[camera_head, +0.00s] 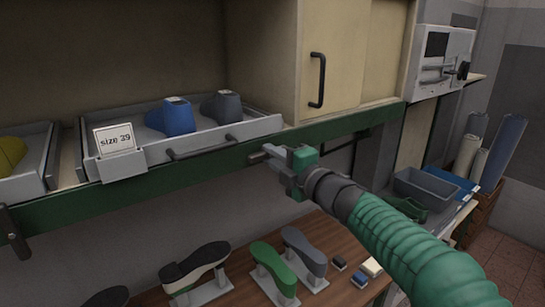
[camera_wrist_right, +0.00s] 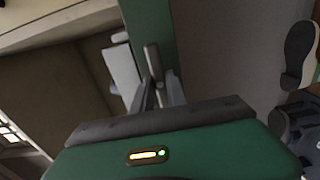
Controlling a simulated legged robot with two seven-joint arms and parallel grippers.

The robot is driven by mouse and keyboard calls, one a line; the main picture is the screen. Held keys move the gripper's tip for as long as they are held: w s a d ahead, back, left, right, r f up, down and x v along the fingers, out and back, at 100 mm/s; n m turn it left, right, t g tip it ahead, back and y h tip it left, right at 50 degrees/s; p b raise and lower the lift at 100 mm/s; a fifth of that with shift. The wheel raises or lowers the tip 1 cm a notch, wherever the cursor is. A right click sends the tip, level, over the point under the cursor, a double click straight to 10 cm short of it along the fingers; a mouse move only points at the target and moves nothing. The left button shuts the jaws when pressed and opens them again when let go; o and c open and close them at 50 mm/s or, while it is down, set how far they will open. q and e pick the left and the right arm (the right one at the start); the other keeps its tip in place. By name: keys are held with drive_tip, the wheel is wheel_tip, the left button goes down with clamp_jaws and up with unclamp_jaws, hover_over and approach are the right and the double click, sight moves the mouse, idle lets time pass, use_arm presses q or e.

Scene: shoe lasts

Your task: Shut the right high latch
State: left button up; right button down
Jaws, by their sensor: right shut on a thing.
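The right high latch is a small grey metal lever (camera_wrist_right: 152,60) on the green beam (camera_head: 215,150) below the shelf. In the head view it is mostly hidden by my right gripper (camera_head: 277,160), which is at the beam's front face, below the cabinet door. In the right wrist view my right gripper (camera_wrist_right: 160,90) has its fingers closed around the lever, which sticks out between them and lies roughly along the fingers. How far the latch is turned is hard to tell. My left gripper is not in view.
A dark lever (camera_head: 14,236) hangs from the beam at far left. Several shoe forms stand on the wooden bench (camera_head: 235,262) below.

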drive_tip(key=shift+f, duration=0.25)
drive_tip(key=shift+f+n+b, duration=0.15)
drive_tip(key=shift+n+b, duration=5.5)
drive_tip(key=shift+n, duration=3.35)
drive_tip(key=c, duration=1.3)
unclamp_jaws()
drive_tip(key=shift+r, duration=0.2)
drive_tip(key=shift+c, duration=0.2)
